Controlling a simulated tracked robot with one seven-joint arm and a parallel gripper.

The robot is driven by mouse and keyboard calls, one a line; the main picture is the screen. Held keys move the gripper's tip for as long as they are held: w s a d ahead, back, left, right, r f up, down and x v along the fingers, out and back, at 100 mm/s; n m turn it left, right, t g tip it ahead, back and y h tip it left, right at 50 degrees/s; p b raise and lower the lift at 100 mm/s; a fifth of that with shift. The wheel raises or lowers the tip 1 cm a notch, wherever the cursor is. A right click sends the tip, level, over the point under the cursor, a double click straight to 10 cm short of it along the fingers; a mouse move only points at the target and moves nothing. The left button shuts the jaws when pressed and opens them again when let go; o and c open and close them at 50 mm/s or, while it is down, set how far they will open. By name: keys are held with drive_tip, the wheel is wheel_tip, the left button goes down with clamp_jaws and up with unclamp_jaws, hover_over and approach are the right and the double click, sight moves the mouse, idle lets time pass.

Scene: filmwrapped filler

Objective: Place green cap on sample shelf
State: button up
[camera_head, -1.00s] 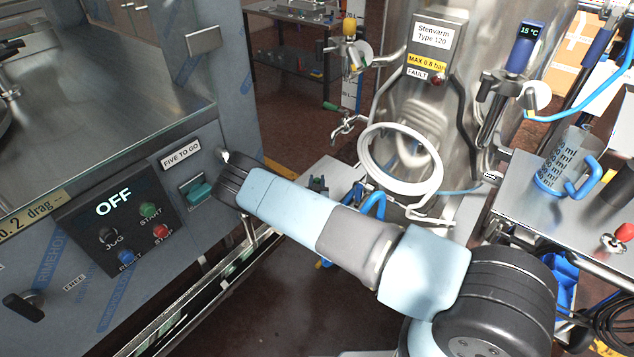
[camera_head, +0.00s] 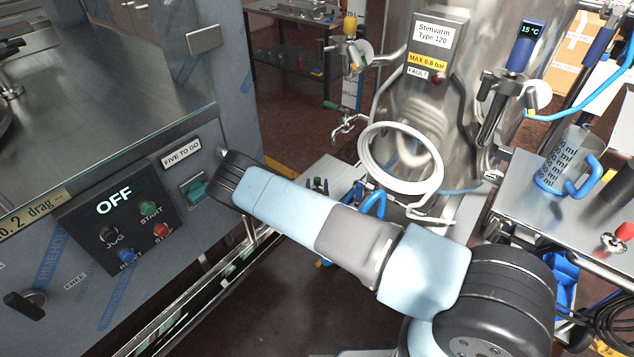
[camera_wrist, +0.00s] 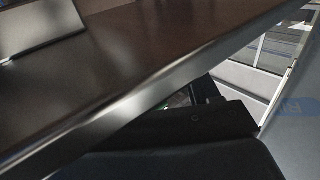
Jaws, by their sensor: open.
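I cannot make out a green cap or a labelled sample shelf for certain in either view. My arm reaches left across the head view, its black end in front of the machine panel below the "FIVE TO GO" label; the fingertips are hidden there. In the wrist view, dark parts of my gripper (camera_wrist: 190,125) fill the lower middle, under a bright metal edge. A tiny green patch (camera_wrist: 182,98) shows between dark shapes there, too small to identify. I see nothing held.
The steel machine (camera_head: 100,90) stands left, with a control panel (camera_head: 118,222) reading OFF and a teal switch (camera_head: 196,190). A steel tank (camera_head: 420,120) with a white hose coil (camera_head: 372,150) stands behind my arm. A measuring jug (camera_head: 562,165) sits on the right table (camera_head: 520,190).

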drive_tip(key=s, duration=0.9)
drive_tip(key=shift+s+a, duration=0.1)
drive_tip(key=shift+a, duration=0.05)
